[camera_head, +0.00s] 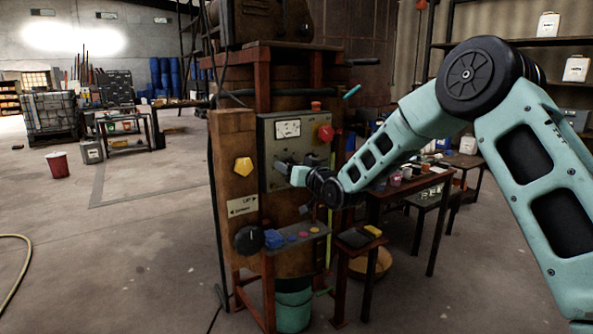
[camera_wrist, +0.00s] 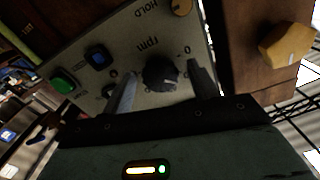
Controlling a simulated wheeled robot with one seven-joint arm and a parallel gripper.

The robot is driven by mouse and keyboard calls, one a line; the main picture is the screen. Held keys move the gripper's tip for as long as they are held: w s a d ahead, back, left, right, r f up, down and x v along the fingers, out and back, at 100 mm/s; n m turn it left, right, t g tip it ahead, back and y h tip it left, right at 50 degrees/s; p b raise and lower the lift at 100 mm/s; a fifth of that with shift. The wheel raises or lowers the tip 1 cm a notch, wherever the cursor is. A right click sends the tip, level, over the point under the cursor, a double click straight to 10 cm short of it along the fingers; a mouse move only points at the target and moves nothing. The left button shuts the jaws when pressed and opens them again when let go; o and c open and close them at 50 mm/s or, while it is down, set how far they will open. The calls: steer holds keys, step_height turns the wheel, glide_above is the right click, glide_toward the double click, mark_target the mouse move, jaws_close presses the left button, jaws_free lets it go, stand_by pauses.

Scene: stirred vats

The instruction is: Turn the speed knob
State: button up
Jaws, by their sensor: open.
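The speed knob (camera_wrist: 160,73) is a round black dial marked "rpm" on a grey control panel (camera_wrist: 130,30). In the wrist view it sits between the two fingers of my gripper (camera_wrist: 161,76). The fingers are apart, one on each side, with a visible gap; I cannot tell how deep they reach around it. In the head view my gripper (camera_head: 284,168) is at the lower part of the control panel (camera_head: 268,132) and hides the knob. The panel is on the wooden vat frame.
Close by are a green button (camera_wrist: 63,82), a blue button (camera_wrist: 97,55) and a small yellow knob (camera_wrist: 181,6) by "HOLD". A yellow knob (camera_head: 243,166) is on the wooden post to the left. A red knob (camera_head: 325,133) projects at the panel's right. A table (camera_head: 410,187) stands right.

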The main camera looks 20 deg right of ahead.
steer(key=b+v, duration=0.3)
steer(key=v, duration=1.4)
steer(key=shift+s, duration=0.15)
steer(key=s+a+f+n+g+h+p, duration=0.1)
steer(key=s+a+f+n+g+p, duration=0.3)
steer(key=s+a+g, duration=0.65)
steer(key=s+f+n+g+h+p, duration=0.1)
steer(key=s+g+h, duration=0.3)
steer(key=s, duration=2.2)
steer(key=a+f+n+g, duration=0.1)
steer(key=g, duration=0.1)
steer(key=shift+s+n+g+p, duration=0.3)
steer(key=shift+g, duration=0.05)
